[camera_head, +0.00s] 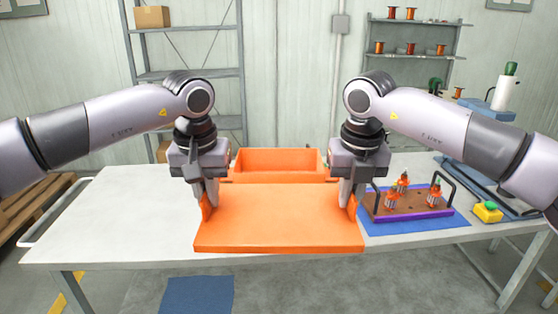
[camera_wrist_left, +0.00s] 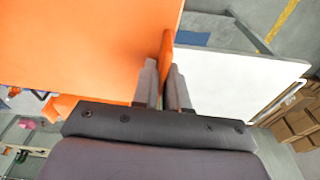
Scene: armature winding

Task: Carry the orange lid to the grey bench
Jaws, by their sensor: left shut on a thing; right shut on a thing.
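The orange lid (camera_head: 280,219) is a flat panel with raised tabs at its left and right edges. It appears above the front middle of the grey bench (camera_head: 120,222); the gap beneath it cannot be judged. My left gripper (camera_head: 208,202) is shut on the lid's left tab. In the left wrist view, my left gripper (camera_wrist_left: 166,95) has its fingers on both sides of that tab, and the lid (camera_wrist_left: 85,45) fills the upper left. My right gripper (camera_head: 350,200) is shut on the lid's right tab. The lid hides part of the bench.
An open orange box (camera_head: 278,161) stands behind the lid. A tray (camera_head: 410,212) with several orange-and-metal parts sits on a blue mat (camera_head: 425,228) at the right, beside a yellow-green device (camera_head: 488,211). The bench's left side is clear.

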